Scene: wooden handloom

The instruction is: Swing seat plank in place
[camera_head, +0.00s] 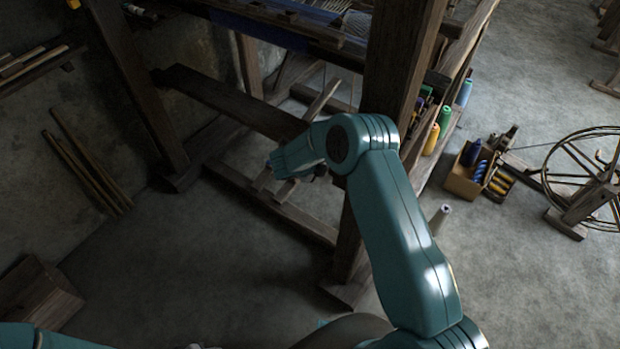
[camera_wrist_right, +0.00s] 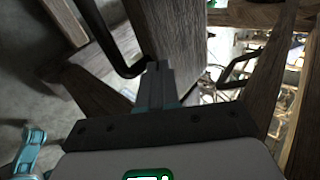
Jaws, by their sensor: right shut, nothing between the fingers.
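The seat plank (camera_head: 225,98), a long dark wooden board, slants across the loom's near side in the head view. Its left end is by the left post, and its right end is hidden behind my right arm. My teal right arm reaches up from the lower right and bends left in front of the plank and right post. In the wrist view my right gripper (camera_wrist_right: 157,75) is shut and empty, its fingers together in front of a broad wooden piece (camera_wrist_right: 168,35). I cannot tell whether that piece is the plank or a post. My left gripper is out of view.
The loom's thick right post (camera_head: 402,60) stands beside my arm, and the left post (camera_head: 140,85) is farther left. Thread cones (camera_head: 431,139), a box of spools (camera_head: 465,182) and a spinning wheel (camera_head: 590,185) are at right.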

